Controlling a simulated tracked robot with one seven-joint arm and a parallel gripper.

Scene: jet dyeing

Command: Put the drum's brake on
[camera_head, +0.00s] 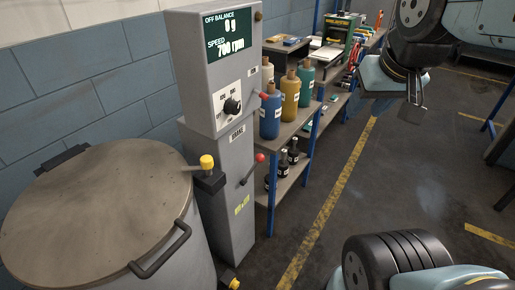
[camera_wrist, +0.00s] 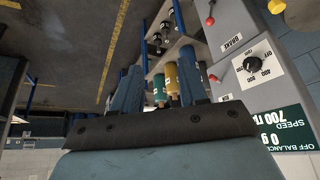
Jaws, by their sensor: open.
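The brake lever is on the front of the grey column (camera_head: 228,205), below the BRAKE label (camera_head: 237,135). Its red ball knob (camera_head: 259,158) points up and to the right. In the wrist view, which is upside down, the red knob (camera_wrist: 210,22) shows at the upper right. The drum (camera_head: 95,215) stands at the left with its round lid shut. The display (camera_head: 228,35) reads 700 rpm. My gripper (camera_head: 414,103) hangs at the upper right, open and empty, well apart from the lever. Its two fingers (camera_wrist: 158,88) show in the wrist view.
A second red knob (camera_head: 264,97) sticks out beside the black dial (camera_head: 232,106). A yellow-knobbed latch (camera_head: 207,162) sits at the lid's edge. A shelf (camera_head: 300,125) with several bottles stands behind the column. The floor (camera_head: 385,165) between my gripper and the column is clear.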

